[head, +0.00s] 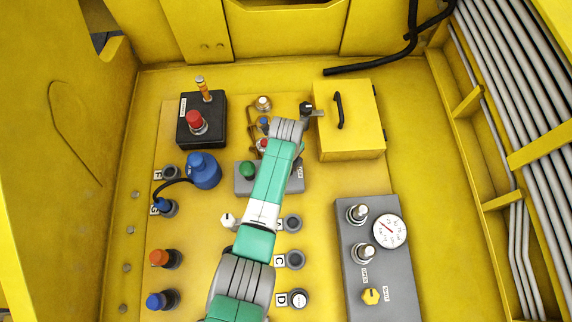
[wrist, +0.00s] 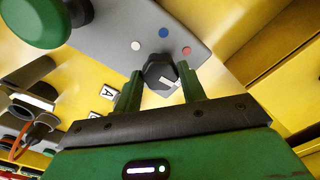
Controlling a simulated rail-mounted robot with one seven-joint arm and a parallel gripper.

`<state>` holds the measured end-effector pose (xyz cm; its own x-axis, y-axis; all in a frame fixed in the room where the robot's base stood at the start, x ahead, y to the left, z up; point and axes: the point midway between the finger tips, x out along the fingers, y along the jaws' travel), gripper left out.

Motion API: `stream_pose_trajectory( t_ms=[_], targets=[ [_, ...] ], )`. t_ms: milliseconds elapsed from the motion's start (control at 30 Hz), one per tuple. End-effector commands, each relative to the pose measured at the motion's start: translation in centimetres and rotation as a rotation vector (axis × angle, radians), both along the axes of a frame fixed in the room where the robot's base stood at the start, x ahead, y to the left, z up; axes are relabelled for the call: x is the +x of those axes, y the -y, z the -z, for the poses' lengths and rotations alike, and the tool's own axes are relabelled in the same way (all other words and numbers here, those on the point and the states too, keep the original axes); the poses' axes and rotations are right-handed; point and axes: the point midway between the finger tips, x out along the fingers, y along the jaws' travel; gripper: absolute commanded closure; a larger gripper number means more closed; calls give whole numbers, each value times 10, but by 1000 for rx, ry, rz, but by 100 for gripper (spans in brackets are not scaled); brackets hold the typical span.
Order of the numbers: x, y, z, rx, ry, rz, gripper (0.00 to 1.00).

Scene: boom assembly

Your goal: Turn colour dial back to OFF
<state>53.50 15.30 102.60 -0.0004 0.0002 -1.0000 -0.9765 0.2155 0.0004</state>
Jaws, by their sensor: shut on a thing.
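The colour dial (wrist: 158,76) is a dark, faceted knob in the wrist view, with a white mark at its lower right. It sits on a grey control box (wrist: 110,28), beside white (wrist: 136,46), blue (wrist: 163,32) and red (wrist: 187,50) dots. My gripper (wrist: 160,80) has its two green fingers on either side of the knob and is shut on it. In the head view the grey box (head: 243,185) shows partly, and my arm covers the dial and the jaws. I cannot tell exactly which position the mark points to.
A green mushroom button (head: 247,170) stands on the same box, left of the dial. A yellow box with a black handle (head: 352,140) stands close by at the upper right. A black box with a red button (head: 195,120) and a blue plug (head: 204,170) lie to the left.

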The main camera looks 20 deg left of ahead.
Motion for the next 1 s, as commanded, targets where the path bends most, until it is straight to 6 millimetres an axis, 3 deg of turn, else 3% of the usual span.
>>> stream_pose_trajectory(
  t_ms=[767, 800, 900, 1000],
  targets=[
    [1, 0, -2, 1, 1, 88, 82],
    [1, 0, -2, 1, 1, 88, 54],
    [1, 0, -1, 0, 1, 88, 38],
    [0, 0, -1, 0, 1, 87, 38]
  ],
)
